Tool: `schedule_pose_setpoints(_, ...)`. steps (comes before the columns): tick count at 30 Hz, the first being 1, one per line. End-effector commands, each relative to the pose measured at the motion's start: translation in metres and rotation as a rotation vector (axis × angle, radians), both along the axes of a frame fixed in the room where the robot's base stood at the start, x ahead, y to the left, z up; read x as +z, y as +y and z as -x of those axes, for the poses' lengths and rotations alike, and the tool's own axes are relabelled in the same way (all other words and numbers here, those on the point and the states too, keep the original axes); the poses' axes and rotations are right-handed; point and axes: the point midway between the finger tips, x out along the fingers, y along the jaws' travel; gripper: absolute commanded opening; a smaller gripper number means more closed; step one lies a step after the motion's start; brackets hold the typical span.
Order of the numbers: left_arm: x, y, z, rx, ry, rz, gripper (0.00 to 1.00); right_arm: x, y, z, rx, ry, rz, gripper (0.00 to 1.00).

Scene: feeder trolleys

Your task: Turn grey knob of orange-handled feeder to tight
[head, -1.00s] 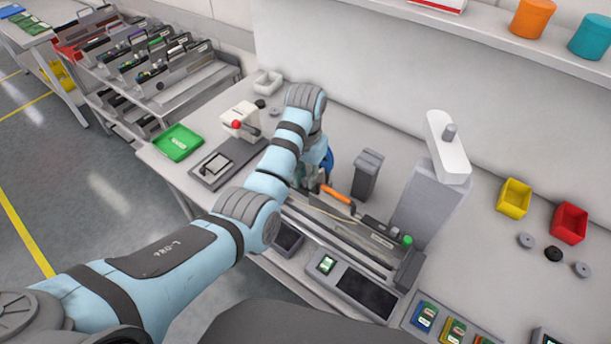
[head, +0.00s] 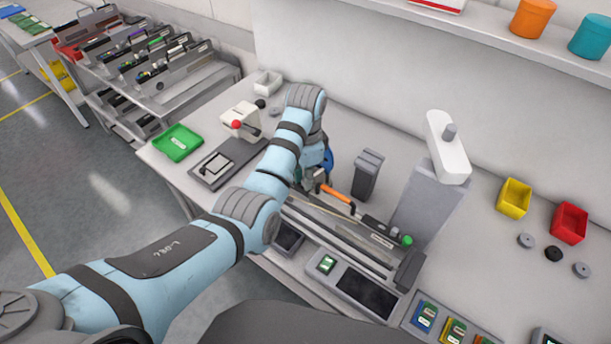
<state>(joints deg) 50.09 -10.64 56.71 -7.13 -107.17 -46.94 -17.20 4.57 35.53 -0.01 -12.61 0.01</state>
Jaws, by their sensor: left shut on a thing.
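The orange-handled feeder lies in the station at the centre of the bench; its orange handle (head: 337,196) and its dark body (head: 375,226) with a green end show. My left gripper (head: 312,184) is at the feeder's far-left end, just left of the handle. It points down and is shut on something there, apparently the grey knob. The knob itself is hidden behind my wrist and gripper, so its setting cannot be read. Part of a blue round thing (head: 328,163) shows behind my wrist. My right gripper is out of view.
A dark grey upright box (head: 367,175) stands behind the feeder, and a grey-and-white post (head: 428,200) to the right. A small press with a red knob (head: 237,124) and a green tray (head: 177,143) are at left. Yellow (head: 514,198) and red (head: 569,222) bins stand at right.

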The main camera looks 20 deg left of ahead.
Motion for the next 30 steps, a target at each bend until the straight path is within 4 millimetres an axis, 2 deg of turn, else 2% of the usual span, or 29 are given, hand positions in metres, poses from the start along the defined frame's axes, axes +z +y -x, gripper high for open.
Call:
schedule_pose_setpoints(14, 0.0007, 0.0001, -0.0006, -0.013, -0.002, 0.0, 0.0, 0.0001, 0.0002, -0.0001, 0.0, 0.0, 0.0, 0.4)
schedule_pose_setpoints(15, 0.0007, 0.0001, -0.0006, -0.013, -0.002, 0.0, 0.23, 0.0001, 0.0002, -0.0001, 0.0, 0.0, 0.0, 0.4)
schedule_pose_setpoints(18, 0.0006, 0.0001, -0.0004, -0.013, -0.001, 0.0, 0.37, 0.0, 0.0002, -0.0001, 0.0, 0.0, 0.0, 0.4)
schedule_pose_setpoints(30, 0.0001, -0.0001, -0.0001, -0.012, 0.0, 0.0, 0.37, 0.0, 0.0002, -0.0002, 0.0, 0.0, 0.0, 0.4)
